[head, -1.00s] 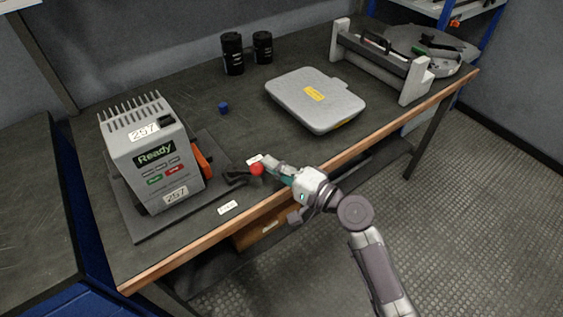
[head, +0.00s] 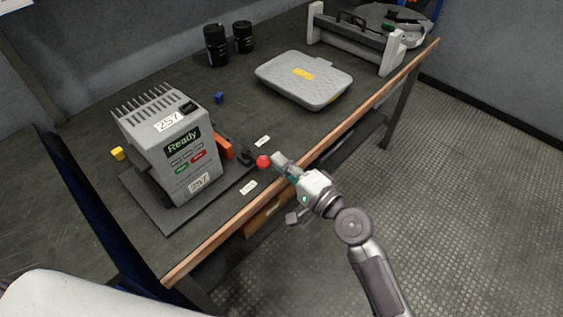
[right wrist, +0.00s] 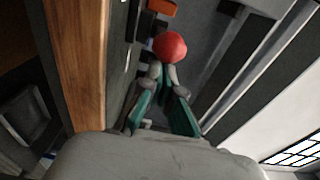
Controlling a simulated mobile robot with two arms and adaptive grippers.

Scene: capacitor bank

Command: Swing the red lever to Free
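The red lever ends in a round red knob (head: 263,162) on a dark arm that comes out of the right side of the grey device, low over the bench top. My right gripper (head: 275,161) is at the knob from the front right. In the right wrist view the two fingertips close in on the near side of the red knob (right wrist: 170,46). The grey device (head: 170,150) has a green "Ready" display and "257" labels. Two small white labels lie by the lever, one behind the knob (head: 262,141) and one in front (head: 248,187); their print is unreadable. My left gripper is out of view.
An orange part (head: 223,147) sits on the device's side. A grey case (head: 303,78), two black cylinders (head: 216,45), a blue cube (head: 219,98) and a yellow cube (head: 118,153) are on benches.

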